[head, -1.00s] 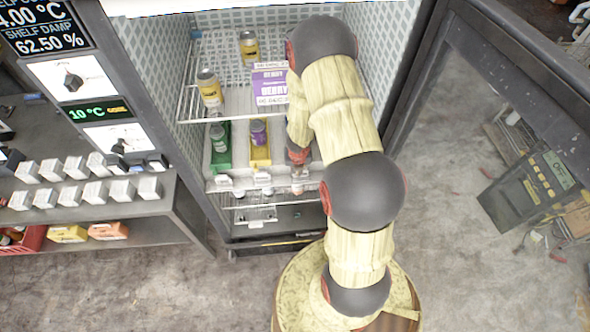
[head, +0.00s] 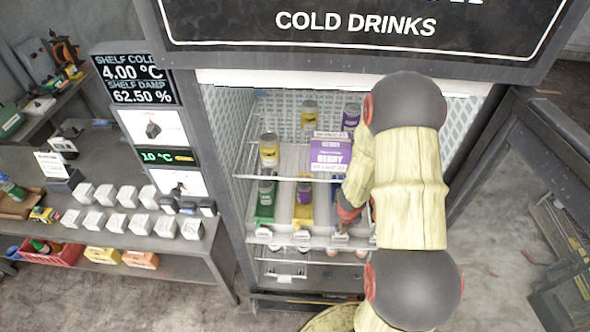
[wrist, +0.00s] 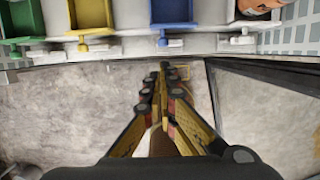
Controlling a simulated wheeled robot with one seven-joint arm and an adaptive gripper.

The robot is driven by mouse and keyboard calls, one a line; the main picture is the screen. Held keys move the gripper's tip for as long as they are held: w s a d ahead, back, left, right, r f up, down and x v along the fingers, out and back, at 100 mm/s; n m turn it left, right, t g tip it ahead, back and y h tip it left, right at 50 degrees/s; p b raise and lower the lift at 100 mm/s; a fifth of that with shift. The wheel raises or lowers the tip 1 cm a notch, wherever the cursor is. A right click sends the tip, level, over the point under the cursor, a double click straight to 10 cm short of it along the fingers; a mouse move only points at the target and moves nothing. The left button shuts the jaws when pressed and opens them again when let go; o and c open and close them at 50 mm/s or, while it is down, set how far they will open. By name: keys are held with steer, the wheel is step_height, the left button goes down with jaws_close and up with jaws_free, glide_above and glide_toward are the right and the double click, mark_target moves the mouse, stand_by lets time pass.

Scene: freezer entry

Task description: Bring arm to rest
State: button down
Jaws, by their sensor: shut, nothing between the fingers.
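My arm (head: 411,200) rises along the right of the head view, in front of the open drinks fridge (head: 325,76). Its wrist end bends down beside the yellow tray on the shelf. My gripper (wrist: 165,72) is clear in the wrist view: its fingers are together with nothing between them, over bare floor. It is just in front of the shelf edge, below the blue tray (wrist: 172,12) in the picture. In the head view the fingers are mostly hidden by the arm.
Green (head: 264,212) and yellow (head: 303,214) trays hold cans. A purple berry box (head: 330,155) and cans stand on the shelf above. The open glass door (head: 545,180) is at the right. A side bench (head: 190,262) with small white boxes is at the left.

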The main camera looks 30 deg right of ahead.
steer(key=s+a+r+n+y+b, duration=0.1)
steer(key=a+r+n+y+b, duration=0.15)
steer(key=a+n, duration=0.7)
steer(key=s+a+r+n+y+b, duration=0.1)
steer(key=a+r+n+y+b, duration=0.25)
steer(key=n, duration=1.05)
steer(key=s+a+n+t+h+b, duration=0.3)
steer(key=s+a+n+b, duration=0.6)
steer(key=n+b, duration=0.9)
steer(key=s+h+b, duration=0.1)
steer(key=b, duration=1)
steer(key=shift+s+r+n+h, duration=0.15)
steer(key=shift+s+n+h, duration=0.15)
steer(key=shift+s+n, duration=0.1)
